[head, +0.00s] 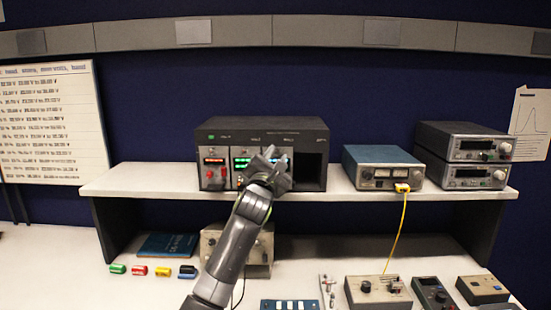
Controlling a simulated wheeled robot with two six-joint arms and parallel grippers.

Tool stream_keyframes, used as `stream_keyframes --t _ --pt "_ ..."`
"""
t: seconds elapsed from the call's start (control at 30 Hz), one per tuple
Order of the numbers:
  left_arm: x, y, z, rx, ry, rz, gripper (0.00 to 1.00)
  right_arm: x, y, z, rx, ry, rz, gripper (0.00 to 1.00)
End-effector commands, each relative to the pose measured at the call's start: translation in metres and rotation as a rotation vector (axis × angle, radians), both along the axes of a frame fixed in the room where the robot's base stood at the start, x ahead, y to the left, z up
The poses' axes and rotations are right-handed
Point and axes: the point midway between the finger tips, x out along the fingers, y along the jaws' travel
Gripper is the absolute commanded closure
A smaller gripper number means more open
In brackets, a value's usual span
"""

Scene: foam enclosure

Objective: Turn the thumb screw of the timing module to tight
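A dark instrument case (300,133) with several front modules stands on the shelf. Its left module (213,158) has an orange display and red knobs. The middle modules (241,152) show green and pale displays. The right bay (308,172) looks dark and empty. I cannot read which one is the timing module. My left gripper (272,166) is in front of the middle modules and hides their lower parts, including any thumb screw there. I cannot tell whether it touches the panel or whether its fingers are open. My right gripper is not in view.
The white shelf (140,182) also holds a blue-topped meter (383,165) with a yellow cable (398,230) and two stacked instruments (465,155). Below are a beige box (213,238), a blue book (167,246), coloured pieces (163,271) and several small control boxes (378,291).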

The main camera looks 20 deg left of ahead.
Motion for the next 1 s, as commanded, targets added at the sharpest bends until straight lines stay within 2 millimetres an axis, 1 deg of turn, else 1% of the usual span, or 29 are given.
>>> stream_keyframes --t 0.03,0.2,0.4,0.57,0.77,1.0 --pt "0.000 0.000 0.000 0.000 0.000 0.000 0.78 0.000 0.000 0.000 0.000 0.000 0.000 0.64" --pt "0.000 0.000 0.000 0.000 0.001 0.001 1.00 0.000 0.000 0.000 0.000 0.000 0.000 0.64" --pt "0.000 0.000 0.000 0.006 0.003 0.000 1.00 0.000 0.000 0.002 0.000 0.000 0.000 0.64" --pt "0.000 0.001 0.002 0.039 0.014 0.000 1.00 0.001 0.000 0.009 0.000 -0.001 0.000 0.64" --pt "0.000 0.002 0.006 0.144 0.044 0.000 1.00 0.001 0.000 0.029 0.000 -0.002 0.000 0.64" --pt "-0.001 0.003 0.009 0.341 0.104 0.000 1.00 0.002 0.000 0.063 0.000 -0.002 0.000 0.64"
